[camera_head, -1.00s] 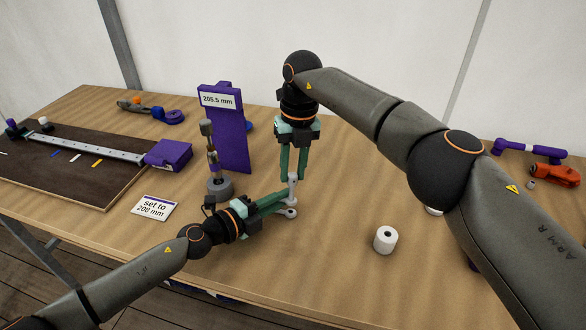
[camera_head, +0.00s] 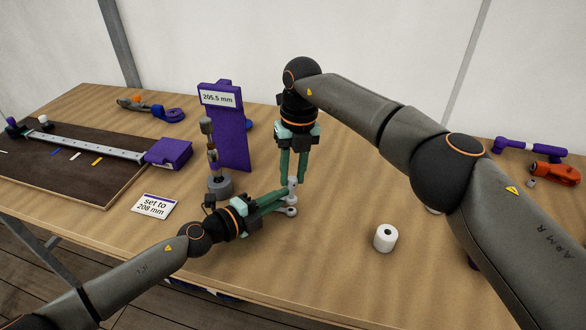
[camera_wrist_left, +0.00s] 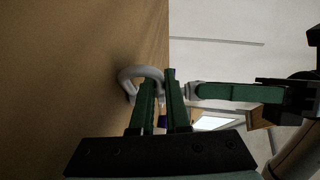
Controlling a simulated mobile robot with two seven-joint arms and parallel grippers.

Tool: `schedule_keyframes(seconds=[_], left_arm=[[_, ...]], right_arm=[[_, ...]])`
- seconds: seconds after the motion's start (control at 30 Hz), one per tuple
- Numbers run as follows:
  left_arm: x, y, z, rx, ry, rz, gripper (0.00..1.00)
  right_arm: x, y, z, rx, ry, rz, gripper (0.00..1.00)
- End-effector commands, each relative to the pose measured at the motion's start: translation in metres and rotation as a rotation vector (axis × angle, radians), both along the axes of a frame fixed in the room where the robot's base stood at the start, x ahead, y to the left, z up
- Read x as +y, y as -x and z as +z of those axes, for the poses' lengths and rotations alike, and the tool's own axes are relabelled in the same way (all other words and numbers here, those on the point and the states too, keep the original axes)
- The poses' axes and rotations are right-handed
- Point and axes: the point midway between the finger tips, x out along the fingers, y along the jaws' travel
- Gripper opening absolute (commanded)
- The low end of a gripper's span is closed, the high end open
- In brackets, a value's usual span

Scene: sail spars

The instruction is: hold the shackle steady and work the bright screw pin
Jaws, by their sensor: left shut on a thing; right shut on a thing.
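The grey shackle (camera_head: 290,211) is low over the front middle of the table. It also shows as a pale curved bow in the left wrist view (camera_wrist_left: 127,75). My left gripper (camera_head: 284,194) reaches in from the left and is shut on the shackle; its green fingers cross the bow. My right gripper (camera_head: 293,178) points straight down above it and is shut on the screw pin (camera_head: 292,188), whose pale end shows just below the fingertips. In the left wrist view the right gripper's fingers come in from the right. Most of the pin is hidden by the fingers.
A purple stand with a 205.5 mm display (camera_head: 219,98) and a grey post fitting (camera_head: 218,184) stand close left of the grippers. A "set to 208 mm" card (camera_head: 155,206) lies further left. A white roll (camera_head: 385,238) stands to the right, with bare table around it.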

Motion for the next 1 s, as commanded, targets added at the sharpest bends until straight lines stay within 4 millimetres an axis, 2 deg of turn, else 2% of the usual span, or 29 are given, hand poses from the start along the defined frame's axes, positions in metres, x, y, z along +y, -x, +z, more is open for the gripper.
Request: schedule_keyframes(seconds=[0.03, 0.57, 0.77, 1.0], left_arm=[[0.002, 0.003, -0.011, 0.014, -0.013, -0.002, 0.0], [0.002, 0.003, -0.011, 0.014, -0.013, -0.002, 0.0], [0.002, 0.003, -0.011, 0.014, -0.012, -0.003, 0.0], [0.002, 0.003, -0.011, 0.014, -0.013, -0.002, 0.0]], right_arm=[[0.0, 0.0, -0.003, 0.001, 0.0, 0.0, 0.0], [0.001, 0.003, -0.018, 0.0, 0.0, -0.001, 0.0], [0.0, 0.003, -0.017, 0.001, 0.001, -0.001, 0.0], [0.0, 0.001, -0.007, 0.001, 0.001, -0.001, 0.0]])
